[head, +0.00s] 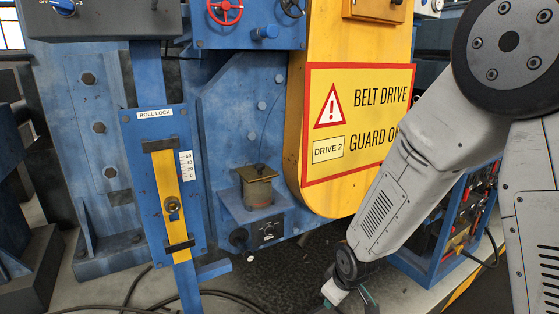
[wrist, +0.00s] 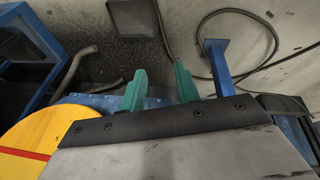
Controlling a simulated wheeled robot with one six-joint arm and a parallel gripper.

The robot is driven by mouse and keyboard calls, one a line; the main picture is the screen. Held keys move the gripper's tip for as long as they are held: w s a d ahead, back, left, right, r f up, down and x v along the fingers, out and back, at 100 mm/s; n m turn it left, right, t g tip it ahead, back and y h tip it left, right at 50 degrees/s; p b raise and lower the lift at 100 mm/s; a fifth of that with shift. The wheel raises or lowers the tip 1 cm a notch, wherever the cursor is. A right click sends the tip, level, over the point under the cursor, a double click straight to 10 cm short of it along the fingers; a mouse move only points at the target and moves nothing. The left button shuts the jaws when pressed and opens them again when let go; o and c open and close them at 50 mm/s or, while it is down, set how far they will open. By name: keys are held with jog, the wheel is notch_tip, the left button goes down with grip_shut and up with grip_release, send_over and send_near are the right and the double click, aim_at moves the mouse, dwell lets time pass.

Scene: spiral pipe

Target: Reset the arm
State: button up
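My arm (head: 420,150) reaches down from the upper right in the head view, in front of the yellow belt guard. My gripper (head: 352,298) is at the bottom edge there, partly cut off. In the wrist view the two green fingers of my gripper (wrist: 159,76) stand apart with nothing visible between them. Their lower parts are hidden behind a dark bolted strip (wrist: 150,125) and a grey surface.
The yellow belt guard (head: 345,190) with its warning sign is beside my arm. A blue machine (head: 235,110) with a ROLL LOCK slider (head: 165,190) stands left. A blue rack (head: 440,240) stands right, behind my forearm. Cables (head: 130,295) lie on the floor.

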jog(key=s+d+r+m+g, duration=0.1)
jog(key=s+d+r+m, duration=0.3)
jog(key=s+r, duration=0.9)
jog(key=s+d+r+m+g+h, duration=0.1)
jog(key=s+d+r+m, duration=0.3)
jog(key=s+d+r, duration=0.4)
jog(key=s+r, duration=0.5)
jog(key=shift+d+r, duration=0.15)
jog(key=shift+r, duration=0.2)
